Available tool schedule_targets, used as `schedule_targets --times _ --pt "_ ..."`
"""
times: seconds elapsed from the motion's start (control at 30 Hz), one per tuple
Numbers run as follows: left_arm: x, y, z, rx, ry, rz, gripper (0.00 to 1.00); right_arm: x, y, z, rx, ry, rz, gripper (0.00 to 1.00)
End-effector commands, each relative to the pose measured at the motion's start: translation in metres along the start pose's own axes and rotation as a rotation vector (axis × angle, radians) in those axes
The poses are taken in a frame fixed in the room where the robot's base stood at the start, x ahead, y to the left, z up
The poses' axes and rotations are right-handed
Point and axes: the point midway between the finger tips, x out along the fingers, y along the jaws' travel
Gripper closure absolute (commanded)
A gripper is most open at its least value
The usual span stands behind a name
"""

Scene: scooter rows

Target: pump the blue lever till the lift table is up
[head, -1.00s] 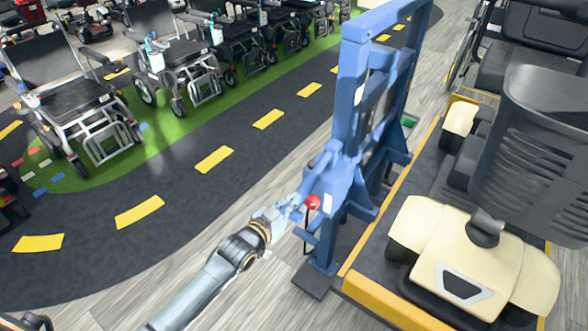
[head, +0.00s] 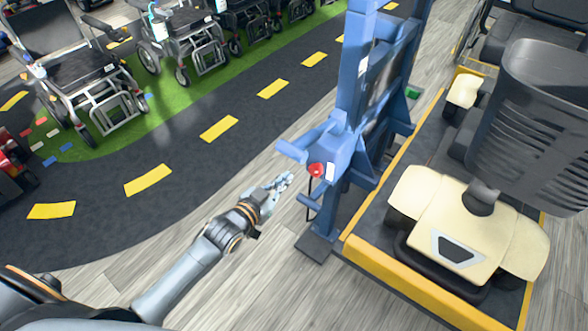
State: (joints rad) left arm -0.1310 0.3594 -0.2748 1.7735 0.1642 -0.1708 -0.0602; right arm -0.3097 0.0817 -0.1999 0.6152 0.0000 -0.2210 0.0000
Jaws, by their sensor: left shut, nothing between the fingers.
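The blue lift frame (head: 357,90) stands upright right of the middle in the head view. The blue lever (head: 292,151) sticks out to the left from the blue housing, beside a red knob (head: 316,170). The lift table (head: 372,262), a dark deck with a yellow edge, carries a cream scooter (head: 455,235); its exact height is hard to judge. My left gripper (head: 284,182) is shut and empty, just below the lever and apart from it. My right gripper does not show.
A short blue bar (head: 309,202) juts out low on the lift, near my left gripper. Several wheelchairs (head: 92,90) stand on green flooring at the left. A dark lane with yellow dashes (head: 148,180) and bare wood-look floor lie left of the lift.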

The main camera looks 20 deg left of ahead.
Motion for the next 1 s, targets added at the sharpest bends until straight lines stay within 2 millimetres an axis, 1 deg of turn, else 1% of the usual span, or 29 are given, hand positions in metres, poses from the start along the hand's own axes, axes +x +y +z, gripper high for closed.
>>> schedule_targets --times 0.03,0.1,0.2,0.3,0.63,0.9,1.0 --pt "-0.010 0.001 0.005 0.000 -0.001 0.001 1.00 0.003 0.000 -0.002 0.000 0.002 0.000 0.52" --pt "-0.021 0.001 0.006 0.001 0.001 0.000 1.00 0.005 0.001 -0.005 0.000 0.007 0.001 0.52" --pt "-0.032 0.002 0.009 0.000 0.002 0.000 1.00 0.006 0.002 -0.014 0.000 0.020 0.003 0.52" --pt "-0.038 0.002 0.009 0.000 0.005 -0.001 1.00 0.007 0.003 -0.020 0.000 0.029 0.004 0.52" --pt "-0.041 0.001 0.008 0.001 0.007 -0.002 1.00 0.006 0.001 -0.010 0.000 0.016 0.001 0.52" --pt "-0.041 0.001 0.008 0.001 0.007 -0.002 1.00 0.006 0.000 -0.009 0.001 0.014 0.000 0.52" --pt "-0.039 -0.002 0.004 0.001 0.003 -0.006 1.00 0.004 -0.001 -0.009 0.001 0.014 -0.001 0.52"
